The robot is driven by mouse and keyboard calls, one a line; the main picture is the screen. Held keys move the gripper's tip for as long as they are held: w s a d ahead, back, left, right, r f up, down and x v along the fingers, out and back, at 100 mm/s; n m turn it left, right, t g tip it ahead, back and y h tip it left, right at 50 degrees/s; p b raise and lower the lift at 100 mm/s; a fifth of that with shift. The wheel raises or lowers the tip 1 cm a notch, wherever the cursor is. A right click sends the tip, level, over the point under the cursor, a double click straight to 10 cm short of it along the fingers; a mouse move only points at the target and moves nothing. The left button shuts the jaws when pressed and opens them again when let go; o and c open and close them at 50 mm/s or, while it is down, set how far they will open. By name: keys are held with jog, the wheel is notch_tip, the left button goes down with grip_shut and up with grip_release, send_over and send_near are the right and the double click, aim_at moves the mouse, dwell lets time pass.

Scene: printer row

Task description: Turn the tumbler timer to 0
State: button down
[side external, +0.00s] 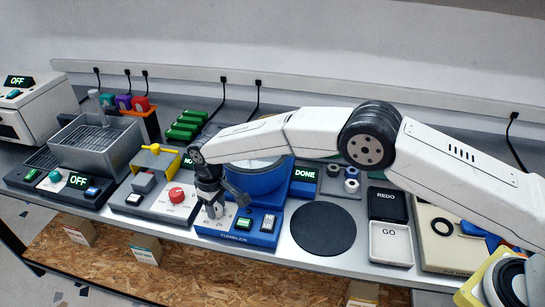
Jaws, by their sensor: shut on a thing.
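The blue tumbler (256,238) stands near the front edge of the bench, with "TUMBLER" lettered on its front and a blue drum (262,184) behind its panel. My gripper (214,208) is lowered over the left part of the panel and is shut on the timer knob (215,211). The fingers hide most of the knob, and I cannot read where it points. A few scale marks show around it. A small display (304,174) reads "DONE".
A panel with a red knob (176,195) stands close left of the tumbler. A round black mat (323,229) lies to the right, then the REDO tray (387,205) and the GO tray (391,243). My arm reaches across above these from the right.

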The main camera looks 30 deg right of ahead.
aim_at(216, 206)
jog(key=shift+n, duration=0.3)
jog(key=n, duration=0.4)
jog(key=shift+n, duration=2.2)
jog(key=shift+c, duration=1.3)
grip_release()
jog(key=shift+r, duration=3.95)
